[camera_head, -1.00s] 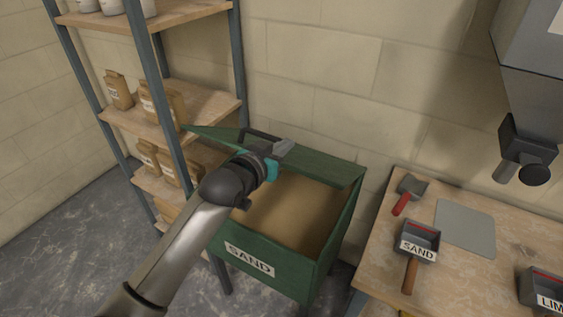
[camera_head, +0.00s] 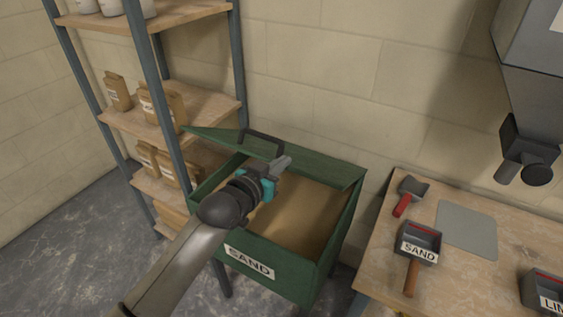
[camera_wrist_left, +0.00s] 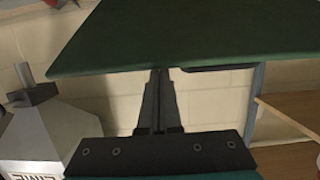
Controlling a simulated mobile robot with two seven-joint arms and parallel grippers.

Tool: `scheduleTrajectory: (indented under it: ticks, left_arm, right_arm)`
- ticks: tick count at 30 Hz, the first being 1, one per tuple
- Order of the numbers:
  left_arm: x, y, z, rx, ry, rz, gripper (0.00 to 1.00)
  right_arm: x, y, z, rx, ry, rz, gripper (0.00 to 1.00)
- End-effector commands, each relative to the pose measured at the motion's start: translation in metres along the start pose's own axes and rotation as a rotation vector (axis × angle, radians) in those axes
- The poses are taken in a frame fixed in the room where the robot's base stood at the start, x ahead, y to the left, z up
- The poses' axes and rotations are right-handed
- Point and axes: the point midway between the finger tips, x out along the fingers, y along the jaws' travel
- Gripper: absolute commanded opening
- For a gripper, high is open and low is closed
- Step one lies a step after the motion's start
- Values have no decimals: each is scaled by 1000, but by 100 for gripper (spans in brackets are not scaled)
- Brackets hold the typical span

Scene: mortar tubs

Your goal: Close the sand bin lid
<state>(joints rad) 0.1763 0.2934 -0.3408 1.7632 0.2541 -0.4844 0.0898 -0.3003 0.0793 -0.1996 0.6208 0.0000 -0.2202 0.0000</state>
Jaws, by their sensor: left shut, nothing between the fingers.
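The green sand bin (camera_head: 290,270) stands with its lid (camera_head: 325,165) raised at the back, and the sand (camera_head: 300,215) shows inside. A dark handle (camera_head: 262,136) is on the lid. My left gripper (camera_head: 285,162) is shut and empty, over the bin opening in front of the lid in the head view. In the left wrist view the shut fingers (camera_wrist_left: 160,75) point to the edge of the lid (camera_wrist_left: 190,35), which fills the top; I cannot tell if they touch it. My right gripper is out of view.
A shelf rack (camera_head: 170,130) with paper bags stands close on the left of the bin. A workbench (camera_head: 450,280) on the right carries a SAND scoop (camera_head: 418,242), a red-handled tool (camera_head: 407,195) and a grey plate (camera_head: 467,230). A grey hopper (camera_head: 530,100) hangs above the bench.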

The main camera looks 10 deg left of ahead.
Motion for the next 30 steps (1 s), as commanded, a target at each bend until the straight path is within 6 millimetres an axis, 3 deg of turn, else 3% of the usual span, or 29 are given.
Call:
scheduleTrajectory:
  ticks: [25,30]
  left_arm:
    - [-24,0,112,0,237,0,0]
    - [-26,0,129,0,279,0,0]
  right_arm:
    - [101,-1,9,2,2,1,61]
    - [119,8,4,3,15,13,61]
